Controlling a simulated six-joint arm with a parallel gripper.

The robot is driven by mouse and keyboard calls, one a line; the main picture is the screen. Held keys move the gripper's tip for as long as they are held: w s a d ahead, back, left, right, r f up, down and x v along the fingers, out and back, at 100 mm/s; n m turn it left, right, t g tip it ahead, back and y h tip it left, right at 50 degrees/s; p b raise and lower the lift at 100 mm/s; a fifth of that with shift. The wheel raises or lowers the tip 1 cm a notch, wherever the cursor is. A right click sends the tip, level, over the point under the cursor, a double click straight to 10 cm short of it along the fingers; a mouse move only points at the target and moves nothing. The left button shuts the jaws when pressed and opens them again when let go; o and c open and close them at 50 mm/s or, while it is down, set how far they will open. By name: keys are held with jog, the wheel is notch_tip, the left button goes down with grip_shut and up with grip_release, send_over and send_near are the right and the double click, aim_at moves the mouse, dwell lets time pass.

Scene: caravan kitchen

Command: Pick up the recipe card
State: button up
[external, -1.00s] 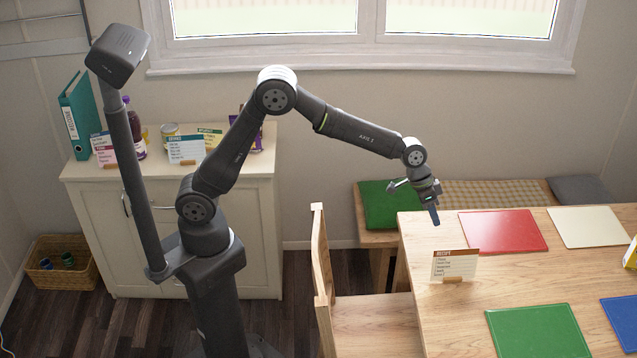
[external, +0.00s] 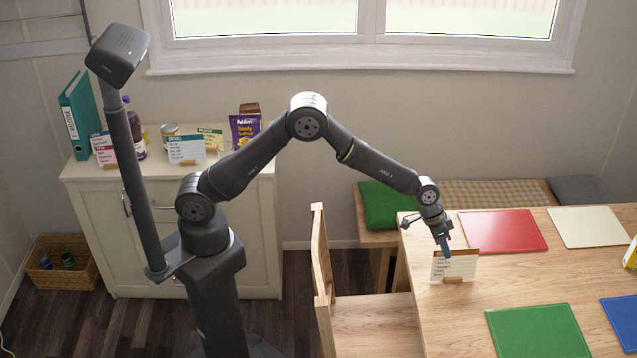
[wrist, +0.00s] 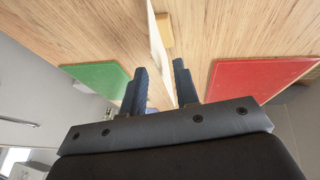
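The recipe card (external: 462,269) stands upright in a small wooden holder (external: 453,280) near the left end of the table. It is white with a brown header, and my gripper covers part of its top. In the wrist view the card (wrist: 157,40) shows nearly edge-on, running in between my two fingers, with the holder (wrist: 164,30) beside it. My gripper (external: 447,254) is at the card's top edge, pointing down. In the wrist view my gripper (wrist: 160,70) is open, with a finger on each side of the card. I cannot tell whether either finger touches it.
The wooden table (external: 530,273) also carries a red mat (external: 503,231), a cream mat (external: 588,227), a green mat (external: 538,331) and a blue mat (external: 622,320). A chair (external: 322,280) stands at its left end. Other cards (external: 186,150) stand on the cabinet behind.

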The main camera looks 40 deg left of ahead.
aim_at(453, 265)
jog(key=shift+x, duration=2.3)
jog(key=shift+w, duration=0.15)
grip_shut()
